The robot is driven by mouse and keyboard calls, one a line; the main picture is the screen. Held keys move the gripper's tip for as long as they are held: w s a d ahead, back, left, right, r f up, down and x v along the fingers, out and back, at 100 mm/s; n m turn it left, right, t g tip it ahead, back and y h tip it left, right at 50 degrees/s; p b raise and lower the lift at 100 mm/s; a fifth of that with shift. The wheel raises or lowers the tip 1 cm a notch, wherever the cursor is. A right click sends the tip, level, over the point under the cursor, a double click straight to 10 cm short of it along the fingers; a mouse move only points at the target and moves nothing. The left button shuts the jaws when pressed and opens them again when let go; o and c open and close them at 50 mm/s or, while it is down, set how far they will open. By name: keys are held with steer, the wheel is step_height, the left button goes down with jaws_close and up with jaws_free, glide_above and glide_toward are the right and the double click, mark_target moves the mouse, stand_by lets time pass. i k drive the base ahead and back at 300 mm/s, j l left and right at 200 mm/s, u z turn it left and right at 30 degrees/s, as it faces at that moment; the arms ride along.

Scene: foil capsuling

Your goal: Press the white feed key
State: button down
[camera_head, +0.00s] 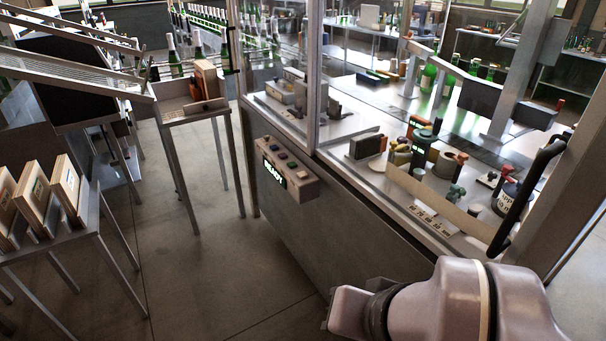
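A grey control box (287,170) is fixed to the outside of the machine's cabinet, near the middle of the view. Its sloped top carries a row of small keys, among them a dark green one. A pale key (303,174) sits near the right end of the row; it is too small to be sure that it is the white feed key. A lit display (274,173) on the box's front reads "READY". My gripper (346,311) is at the bottom of the view, below and to the right of the box and apart from it. Its fingers cannot be made out clearly.
The machine's glazed frame and metal post (313,75) rise right behind the box. A black door handle (527,195) is at the right. A side table (75,238) with wooden boxes stands at the left. The floor (215,265) before the box is clear.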

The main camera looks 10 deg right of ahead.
mark_target(302, 174)
steer(key=i+j+z, duration=0.35)
steer(key=i+j, duration=0.2)
steer(key=i+j+z, duration=0.35)
steer(key=j, duration=0.3)
steer(key=i+j+z, duration=0.35)
steer(key=j, duration=0.5)
steer(key=i+l, duration=0.05)
steer(key=i, duration=0.05)
